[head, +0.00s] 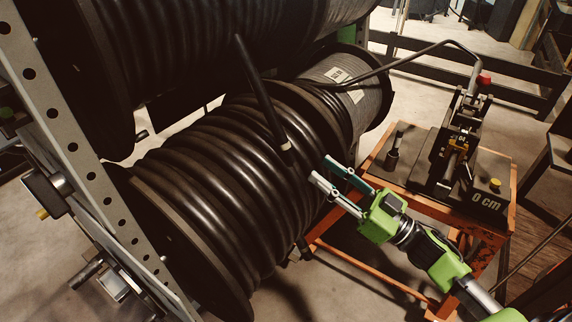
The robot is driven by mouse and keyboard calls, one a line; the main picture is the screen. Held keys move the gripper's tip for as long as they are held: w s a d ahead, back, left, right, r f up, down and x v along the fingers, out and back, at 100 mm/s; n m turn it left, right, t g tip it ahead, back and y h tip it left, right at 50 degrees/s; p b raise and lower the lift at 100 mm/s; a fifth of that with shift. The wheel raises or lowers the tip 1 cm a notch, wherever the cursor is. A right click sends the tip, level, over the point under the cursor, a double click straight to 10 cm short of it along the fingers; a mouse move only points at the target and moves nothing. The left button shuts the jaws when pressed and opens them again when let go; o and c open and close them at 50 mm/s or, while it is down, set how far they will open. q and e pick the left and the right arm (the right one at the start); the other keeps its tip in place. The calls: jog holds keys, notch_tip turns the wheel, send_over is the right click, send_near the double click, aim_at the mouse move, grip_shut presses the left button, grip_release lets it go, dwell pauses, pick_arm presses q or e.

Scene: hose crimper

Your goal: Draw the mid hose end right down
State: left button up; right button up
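A stiff black hose length (262,95) stands out in front of the middle reel (205,175), slanting from upper left to lower right. A pale band (286,147) shows near its lower end; I cannot tell where it joins the wound hose. My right gripper (321,165) is open and empty, with its two fingers pointing up and left toward the reel. Its fingertips are to the right of and slightly below the pale band, apart from it in the picture. My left gripper is not in view.
An orange-framed cart (482,228) at right carries the crimping machine (455,150) and a "0 cm" display (487,198). A perforated rack post (75,150) stands at left.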

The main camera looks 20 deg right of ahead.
aim_at(288, 145)
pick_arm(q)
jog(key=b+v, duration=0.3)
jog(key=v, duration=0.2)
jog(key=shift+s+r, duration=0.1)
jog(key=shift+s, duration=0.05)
pick_arm(e)
jog(key=x, duration=1.2)
jog(key=shift+w+f, duration=0.1)
jog(key=shift+w, duration=0.05)
grip_shut()
